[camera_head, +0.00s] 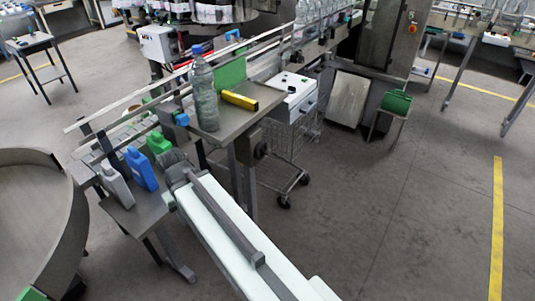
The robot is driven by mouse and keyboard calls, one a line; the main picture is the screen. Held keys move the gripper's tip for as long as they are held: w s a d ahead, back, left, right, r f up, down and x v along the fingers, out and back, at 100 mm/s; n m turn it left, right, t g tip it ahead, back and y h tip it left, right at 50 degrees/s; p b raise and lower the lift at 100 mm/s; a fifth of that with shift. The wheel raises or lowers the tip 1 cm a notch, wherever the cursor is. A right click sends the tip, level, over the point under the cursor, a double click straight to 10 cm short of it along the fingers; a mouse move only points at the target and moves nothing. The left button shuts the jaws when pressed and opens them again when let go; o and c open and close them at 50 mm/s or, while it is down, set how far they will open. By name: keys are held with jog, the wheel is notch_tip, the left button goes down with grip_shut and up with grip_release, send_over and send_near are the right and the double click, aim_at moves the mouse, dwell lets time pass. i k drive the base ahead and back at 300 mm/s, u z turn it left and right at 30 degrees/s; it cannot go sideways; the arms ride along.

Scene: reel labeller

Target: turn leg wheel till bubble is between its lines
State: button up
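A yellow spirit level (240,100) with dark ends lies on the grey metal side table (222,128). Its bubble and lines are too small to make out. A dark round wheel (261,150) sits on the side of the table's support, below the table top at its right. My pale arm reaches up from the bottom centre and ends in a grey joint left of the table leg, apart from the wheel. I cannot make out gripper fingers there.
A clear bottle (203,94) and a green panel (230,72) stand on the table. A wire trolley (285,160) stands just right of the wheel. Blue (141,169) and grey (116,185) bottles stand at left, near a round metal table (35,215). Floor at right is clear.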

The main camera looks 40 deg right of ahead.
aim_at(261, 149)
jog(key=z, duration=0.7)
jog(key=k, duration=0.7)
jog(key=z, duration=0.25)
jog(key=i, duration=0.6)
